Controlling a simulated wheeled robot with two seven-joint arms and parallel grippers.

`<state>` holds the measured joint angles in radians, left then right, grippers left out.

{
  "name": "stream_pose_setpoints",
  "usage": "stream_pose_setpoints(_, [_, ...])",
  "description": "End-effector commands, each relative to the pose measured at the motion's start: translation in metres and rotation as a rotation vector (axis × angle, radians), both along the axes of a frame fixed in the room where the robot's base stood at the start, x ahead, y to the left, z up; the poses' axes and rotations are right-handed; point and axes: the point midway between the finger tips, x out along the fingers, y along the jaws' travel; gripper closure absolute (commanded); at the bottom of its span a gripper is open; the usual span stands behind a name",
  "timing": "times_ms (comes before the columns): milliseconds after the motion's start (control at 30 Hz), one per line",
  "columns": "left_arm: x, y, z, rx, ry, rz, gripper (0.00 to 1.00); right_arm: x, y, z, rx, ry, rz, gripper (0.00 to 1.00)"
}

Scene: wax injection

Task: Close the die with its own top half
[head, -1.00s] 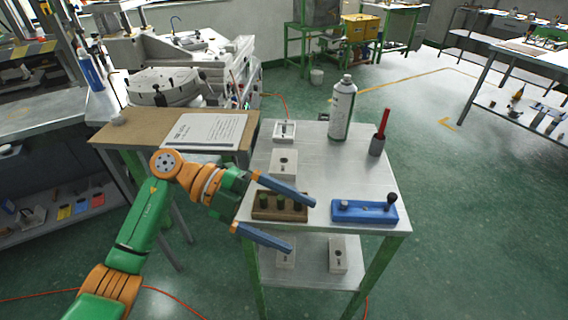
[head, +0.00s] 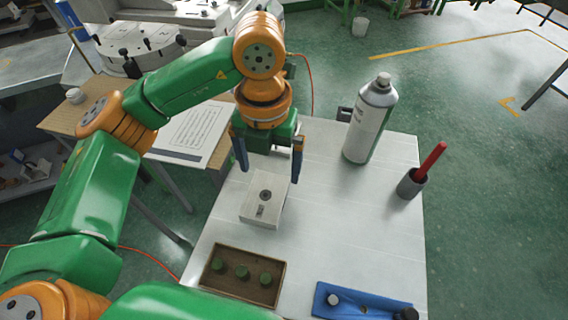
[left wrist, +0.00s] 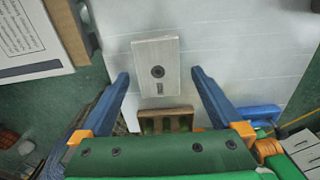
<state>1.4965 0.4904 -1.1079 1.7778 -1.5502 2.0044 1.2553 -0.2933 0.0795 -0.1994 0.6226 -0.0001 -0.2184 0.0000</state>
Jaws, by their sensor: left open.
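A pale rectangular die block (head: 258,212) lies flat on the metal table, with a round dark hole and a small slot in its upper face. It also shows in the left wrist view (left wrist: 144,78). My left gripper (head: 269,172) is open and empty and points down over the far end of the block. In the left wrist view my blue fingers (left wrist: 161,76) stand one on each side of the block, with gaps to both sides. The other die half at the back of the table is hidden behind my left gripper and arm. My right gripper is not in view.
A brown tray (head: 209,286) with green pieces and a blue fixture (head: 345,311) lie at the near side. A spray can (head: 369,122) and a grey cup (head: 410,185) with a red-handled tool stand at the right. The middle right of the table (head: 340,220) is clear.

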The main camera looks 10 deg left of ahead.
Motion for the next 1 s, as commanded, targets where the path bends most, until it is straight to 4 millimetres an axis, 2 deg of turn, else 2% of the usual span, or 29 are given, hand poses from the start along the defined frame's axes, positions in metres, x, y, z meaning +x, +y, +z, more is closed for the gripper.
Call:
stream_pose_setpoints(233, [-0.003,0.003,-0.039,0.001,0.008,0.001,0.00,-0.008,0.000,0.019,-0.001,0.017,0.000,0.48])
stream_pose_setpoints(333, [-0.002,0.002,-0.058,-0.001,0.006,0.000,0.00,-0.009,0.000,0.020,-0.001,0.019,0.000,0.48])
stream_pose_setpoints(433, [-0.002,0.002,-0.066,-0.002,0.003,0.000,0.00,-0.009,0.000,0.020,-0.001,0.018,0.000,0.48])
stream_pose_setpoints(600, [-0.002,0.002,-0.066,-0.002,0.001,0.000,0.00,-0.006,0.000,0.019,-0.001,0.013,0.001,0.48])
stream_pose_setpoints(933, [-0.002,0.002,-0.066,-0.003,0.001,0.000,0.89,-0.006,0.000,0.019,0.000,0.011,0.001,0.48])
stream_pose_setpoints(1000, [-0.001,0.002,-0.065,-0.003,0.001,0.000,0.89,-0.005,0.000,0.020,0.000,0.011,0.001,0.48])
